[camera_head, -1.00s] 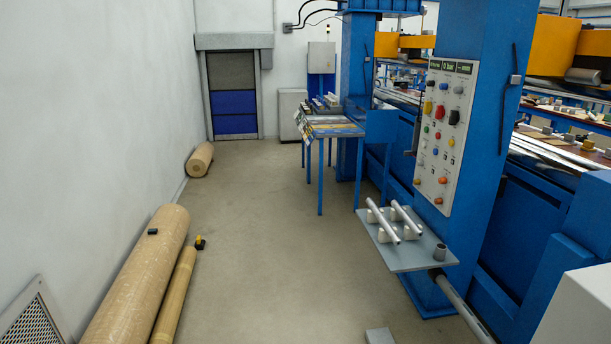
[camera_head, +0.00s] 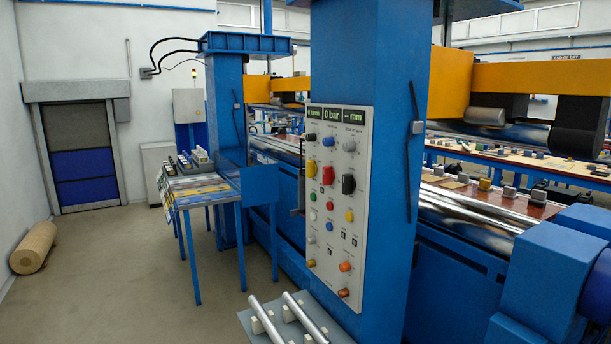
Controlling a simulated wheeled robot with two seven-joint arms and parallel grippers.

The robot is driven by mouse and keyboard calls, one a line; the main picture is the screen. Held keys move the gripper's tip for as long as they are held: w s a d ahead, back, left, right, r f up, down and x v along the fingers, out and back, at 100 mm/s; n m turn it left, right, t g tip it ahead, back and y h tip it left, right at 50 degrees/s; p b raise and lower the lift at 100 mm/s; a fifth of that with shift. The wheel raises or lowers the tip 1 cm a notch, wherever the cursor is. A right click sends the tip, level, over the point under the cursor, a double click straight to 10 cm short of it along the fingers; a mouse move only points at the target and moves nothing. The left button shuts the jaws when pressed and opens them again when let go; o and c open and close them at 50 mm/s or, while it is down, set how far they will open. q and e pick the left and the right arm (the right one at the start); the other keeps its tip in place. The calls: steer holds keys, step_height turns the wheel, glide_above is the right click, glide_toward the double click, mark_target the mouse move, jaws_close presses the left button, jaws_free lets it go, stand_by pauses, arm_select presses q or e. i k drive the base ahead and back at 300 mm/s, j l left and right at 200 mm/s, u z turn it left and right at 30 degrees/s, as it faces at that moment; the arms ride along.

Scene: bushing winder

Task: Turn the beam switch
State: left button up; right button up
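A grey control panel (camera_head: 338,215) with several coloured knobs and buttons is mounted on the blue column (camera_head: 372,90). Its top carries dark displays reading tonnes, bar and mm. A red switch (camera_head: 327,174) and a larger black switch (camera_head: 349,184) sit in its upper half. Small knobs in black, blue and grey sit above them. Green, red, yellow, blue, white and orange controls sit below. The labels are too small to read, so I cannot tell which one is the beam switch. Neither of my grippers is in view.
A grey shelf (camera_head: 254,322) with metal rods juts out below the panel. A blue table (camera_head: 195,190) with sheets stands behind to the left. A cardboard roll (camera_head: 34,247) lies by the left wall. The floor (camera_head: 130,280) at left is clear.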

mark_target(311, 167)
steer(key=i+j+u, duration=0.2)
steer(key=i+j, duration=0.75)
